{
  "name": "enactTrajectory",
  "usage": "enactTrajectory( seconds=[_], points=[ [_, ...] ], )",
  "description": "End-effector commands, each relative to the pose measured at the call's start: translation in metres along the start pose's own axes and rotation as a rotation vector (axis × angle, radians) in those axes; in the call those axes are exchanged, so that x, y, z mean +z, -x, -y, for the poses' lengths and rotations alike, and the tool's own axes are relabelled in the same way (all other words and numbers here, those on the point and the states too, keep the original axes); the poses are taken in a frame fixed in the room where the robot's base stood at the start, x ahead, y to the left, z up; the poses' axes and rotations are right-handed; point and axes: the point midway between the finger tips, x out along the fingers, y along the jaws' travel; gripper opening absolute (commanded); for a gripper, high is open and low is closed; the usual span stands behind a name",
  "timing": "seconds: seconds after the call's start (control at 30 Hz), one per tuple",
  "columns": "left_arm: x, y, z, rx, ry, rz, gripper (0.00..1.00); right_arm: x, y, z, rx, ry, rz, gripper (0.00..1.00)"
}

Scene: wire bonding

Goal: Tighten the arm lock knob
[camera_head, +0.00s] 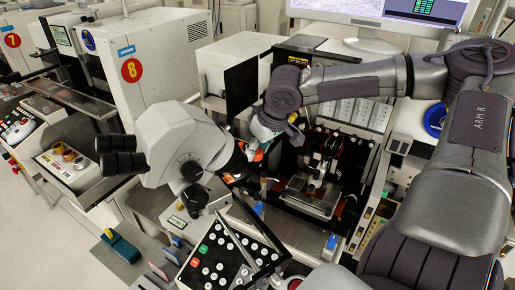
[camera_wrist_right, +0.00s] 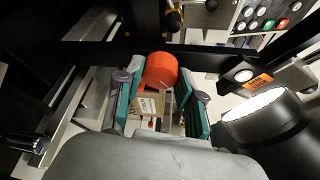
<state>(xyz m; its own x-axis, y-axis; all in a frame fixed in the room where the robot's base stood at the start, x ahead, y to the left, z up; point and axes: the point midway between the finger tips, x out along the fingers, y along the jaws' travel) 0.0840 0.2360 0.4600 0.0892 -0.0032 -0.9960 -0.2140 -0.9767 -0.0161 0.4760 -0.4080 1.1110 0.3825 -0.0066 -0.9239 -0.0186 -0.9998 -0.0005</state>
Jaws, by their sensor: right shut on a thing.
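The arm lock knob is an orange-red cylinder (camera_wrist_right: 160,69) in the right wrist view. My right gripper (camera_wrist_right: 159,88) has one teal-lined finger on each side of it and is shut on it. In the head view, my right gripper (camera_head: 262,132) reaches down just right of the grey microscope (camera_head: 187,143). There only a bit of orange (camera_head: 259,155) shows beside the fingers, and the rest of the knob is hidden. Whether the knob is turned tight cannot be told. My left gripper is not in view.
The microscope head stands close left of the right gripper. A black button panel (camera_head: 222,258) is in front. A white machine marked 8 (camera_head: 150,75) and a monitor (camera_head: 385,12) stand behind.

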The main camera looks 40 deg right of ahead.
Motion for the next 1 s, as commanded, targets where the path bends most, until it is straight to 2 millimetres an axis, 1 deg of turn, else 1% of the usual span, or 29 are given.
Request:
enactTrajectory(
  seconds=[0.27, 0.7, 1.0],
  points=[
    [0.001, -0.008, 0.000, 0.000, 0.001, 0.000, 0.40, 0.001, -0.002, 0.001, 0.038, -0.083, 0.001, 0.03],
    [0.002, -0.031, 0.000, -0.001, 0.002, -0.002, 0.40, 0.000, -0.003, 0.003, 0.168, -0.393, -0.001, 0.03],
    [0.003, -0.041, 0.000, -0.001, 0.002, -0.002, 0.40, -0.001, -0.002, 0.004, 0.232, -0.556, -0.001, 0.03]
  ],
)
